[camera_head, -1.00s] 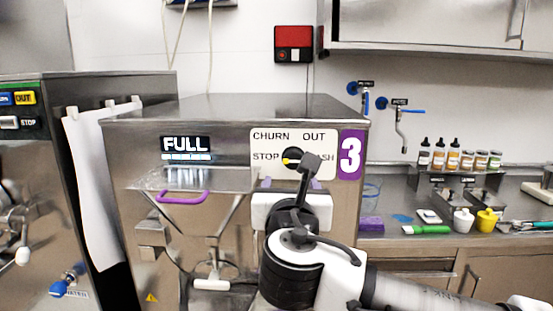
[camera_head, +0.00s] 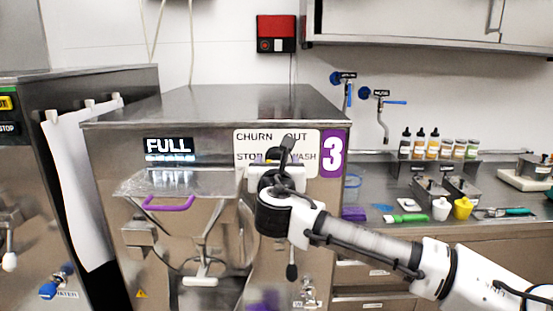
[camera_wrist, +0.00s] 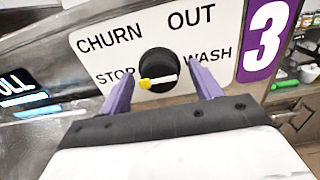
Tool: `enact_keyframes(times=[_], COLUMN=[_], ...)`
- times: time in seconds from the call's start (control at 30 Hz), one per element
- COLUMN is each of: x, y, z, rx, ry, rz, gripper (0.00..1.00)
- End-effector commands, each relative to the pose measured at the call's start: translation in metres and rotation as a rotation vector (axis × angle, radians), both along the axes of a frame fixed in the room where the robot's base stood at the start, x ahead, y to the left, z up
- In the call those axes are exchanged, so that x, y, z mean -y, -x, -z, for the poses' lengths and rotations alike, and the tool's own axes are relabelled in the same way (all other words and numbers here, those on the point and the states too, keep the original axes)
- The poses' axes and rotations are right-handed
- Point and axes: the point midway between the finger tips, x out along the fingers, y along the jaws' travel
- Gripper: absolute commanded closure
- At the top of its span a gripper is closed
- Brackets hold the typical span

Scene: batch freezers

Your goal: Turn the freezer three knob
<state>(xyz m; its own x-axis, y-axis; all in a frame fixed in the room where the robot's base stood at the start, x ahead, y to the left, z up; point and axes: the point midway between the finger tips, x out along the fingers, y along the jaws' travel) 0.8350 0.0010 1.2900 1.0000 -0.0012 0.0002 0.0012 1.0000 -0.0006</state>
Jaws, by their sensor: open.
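Freezer three (camera_head: 218,103) is the steel machine with a purple "3" label and a lit "FULL" display. Its knob (camera_wrist: 158,70) is round and black with a pale pointer bar whose yellow end points left, toward "STOP". The labels CHURN, OUT, STOP and WASH surround it on a white plate (camera_head: 306,140). My gripper (camera_wrist: 160,84) is open, its two purple fingers on either side of the knob in the wrist view, with gaps to it. Whether the fingertips reach the knob's depth is unclear. In the head view my arm hides the knob.
A purple handle (camera_head: 169,203) and a white-handled lever (camera_head: 200,281) are on the freezer front, left of my arm. Another freezer (camera_head: 22,190) stands at the left. A counter (camera_head: 400,225) with bottles, cups and tools lies at the right.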

Motion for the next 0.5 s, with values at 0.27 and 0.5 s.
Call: enact_keyframes(times=[0.27, 0.5], x=[-0.0004, -0.0003], y=[-0.0013, -0.0012], z=[0.0006, 0.0004], rx=[0.000, 0.000], ry=[0.000, 0.000], rz=[-0.001, -0.001], gripper=[0.36, 0.68])
